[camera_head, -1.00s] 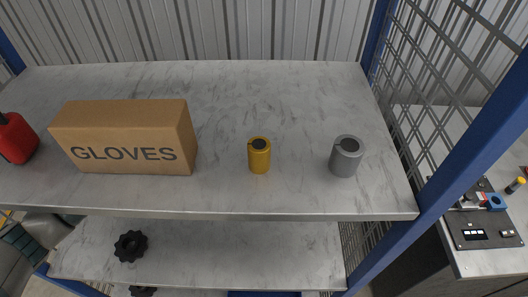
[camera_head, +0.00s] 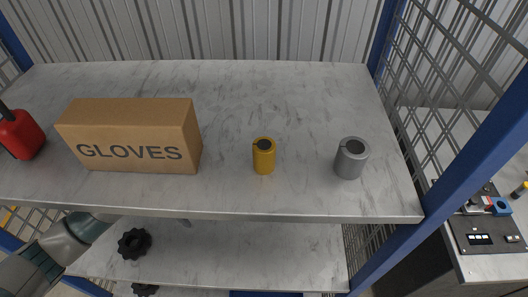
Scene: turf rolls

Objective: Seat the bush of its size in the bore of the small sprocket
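A yellow bush (camera_head: 263,157), a slotted upright cylinder with a dark bore, stands on the top shelf right of the middle. A wider grey bush (camera_head: 350,159) stands to its right. A black toothed sprocket (camera_head: 134,243) lies on the shelf below, at the left. Part of another black toothed piece (camera_head: 145,289) shows lower down at the bottom edge; I cannot tell its size. My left arm comes in from the lower left and reaches toward the space under the top shelf; its gripper is hidden. My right gripper is not in view.
A cardboard GLOVES box (camera_head: 132,136) and a red can (camera_head: 20,134) stand at the left of the top shelf (camera_head: 300,200). A blue post (camera_head: 470,150) and wire mesh close the right side. The lower shelf (camera_head: 265,255) is clear right of the sprocket.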

